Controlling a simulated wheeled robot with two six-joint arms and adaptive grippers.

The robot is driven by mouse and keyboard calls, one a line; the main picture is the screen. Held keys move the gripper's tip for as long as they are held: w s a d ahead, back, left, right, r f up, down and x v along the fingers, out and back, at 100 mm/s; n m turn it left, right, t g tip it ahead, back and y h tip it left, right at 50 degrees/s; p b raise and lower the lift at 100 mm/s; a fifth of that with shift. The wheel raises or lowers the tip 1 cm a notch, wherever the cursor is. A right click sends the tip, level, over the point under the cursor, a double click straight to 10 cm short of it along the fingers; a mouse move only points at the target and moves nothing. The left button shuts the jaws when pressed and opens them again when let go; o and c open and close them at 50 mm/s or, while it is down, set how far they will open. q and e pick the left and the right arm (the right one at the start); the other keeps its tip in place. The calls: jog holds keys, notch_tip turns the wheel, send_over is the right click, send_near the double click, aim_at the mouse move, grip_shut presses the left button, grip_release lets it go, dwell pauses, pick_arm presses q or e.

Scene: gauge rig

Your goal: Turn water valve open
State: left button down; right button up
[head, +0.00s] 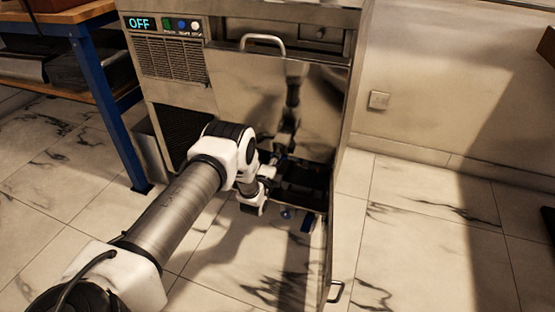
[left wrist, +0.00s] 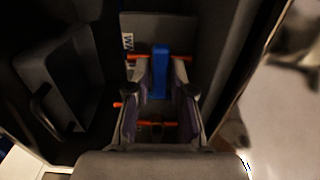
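In the left wrist view a blue bar-shaped handle (left wrist: 160,72), seemingly the water valve, stands upright in the picture inside a dark compartment. A label with a "W" (left wrist: 127,41) is beside its upper end. My left gripper (left wrist: 160,88) has its two fingers on either side of the blue handle, with narrow gaps showing; I cannot tell whether either finger touches it. Orange pipe pieces (left wrist: 181,58) show behind and beside the fingers. In the head view my left arm reaches into the low opening of the metal machine (head: 175,95); its fingertips and the valve are hidden there. My right gripper is not in view.
The machine's display (head: 140,23) reads OFF. A reflective metal panel (head: 235,80) is above the opening. An open door with a handle (head: 336,292) stands close to the right of my arm. A blue-legged table (head: 103,100) is at the left. Floor is free at the right.

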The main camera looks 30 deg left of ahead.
pick_arm(q)
jog(key=shift+f+n+p, duration=0.1)
jog(key=shift+n+p, duration=0.4)
jog(key=shift+n, duration=8.4)
jog(key=c, duration=1.4)
grip_release()
